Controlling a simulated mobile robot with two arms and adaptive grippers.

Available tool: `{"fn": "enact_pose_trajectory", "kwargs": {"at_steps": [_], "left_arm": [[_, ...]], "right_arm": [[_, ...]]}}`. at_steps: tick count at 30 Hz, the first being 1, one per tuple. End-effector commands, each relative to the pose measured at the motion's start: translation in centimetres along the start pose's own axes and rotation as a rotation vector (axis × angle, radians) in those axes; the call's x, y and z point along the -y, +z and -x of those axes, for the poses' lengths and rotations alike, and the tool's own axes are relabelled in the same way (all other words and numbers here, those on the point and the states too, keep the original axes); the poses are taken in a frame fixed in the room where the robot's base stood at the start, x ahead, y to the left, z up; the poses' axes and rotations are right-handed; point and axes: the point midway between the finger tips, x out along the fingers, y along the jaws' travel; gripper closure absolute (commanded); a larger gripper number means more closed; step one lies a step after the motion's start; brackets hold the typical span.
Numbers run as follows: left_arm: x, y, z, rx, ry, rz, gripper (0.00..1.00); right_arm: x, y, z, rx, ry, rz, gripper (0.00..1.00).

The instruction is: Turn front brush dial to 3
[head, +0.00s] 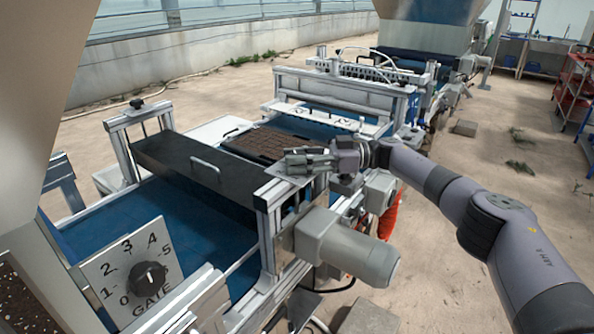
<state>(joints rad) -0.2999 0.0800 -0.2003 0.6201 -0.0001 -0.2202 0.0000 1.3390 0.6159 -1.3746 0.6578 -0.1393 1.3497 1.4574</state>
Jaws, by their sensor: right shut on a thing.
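My right gripper (300,160) comes in from the right and is shut at a small pale plate (279,171) on top of the near end of the black-covered brush unit (180,160). Its fingers lie over the plate and hide the front brush dial knob that they hold. The dial's numbers and pointer cannot be read from here. My left gripper is not in view.
A separate white GATE dial plate (118,283) with a black knob (150,278) stands at the lower left. A grey motor (355,252) sticks out below the gripper. A soil-filled tray (262,143) lies on the blue conveyor behind the brush unit.

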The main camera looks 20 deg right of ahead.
Motion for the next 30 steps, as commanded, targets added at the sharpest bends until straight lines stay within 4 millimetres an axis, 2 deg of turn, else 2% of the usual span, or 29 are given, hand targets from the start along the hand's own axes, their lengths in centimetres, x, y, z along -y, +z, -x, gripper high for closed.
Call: {"fn": "enact_pose_trajectory", "kwargs": {"at_steps": [3, 17, 18, 26, 30], "left_arm": [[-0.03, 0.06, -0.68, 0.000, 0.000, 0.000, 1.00], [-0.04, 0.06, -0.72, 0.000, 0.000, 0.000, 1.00], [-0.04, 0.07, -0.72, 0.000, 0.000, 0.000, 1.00], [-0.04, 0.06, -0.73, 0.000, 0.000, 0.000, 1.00], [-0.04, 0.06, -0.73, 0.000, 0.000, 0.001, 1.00]], "right_arm": [[-0.11, -0.10, -0.02, -0.005, -0.013, 0.002, 0.89], [-0.05, -0.31, -0.06, -0.005, -0.022, 0.001, 0.89], [-0.05, -0.32, -0.06, -0.006, -0.022, 0.001, 0.59], [-0.01, -0.16, -0.06, -0.003, -0.023, 0.001, 0.42], [0.00, -0.10, -0.06, -0.002, -0.023, 0.001, 0.40]]}}
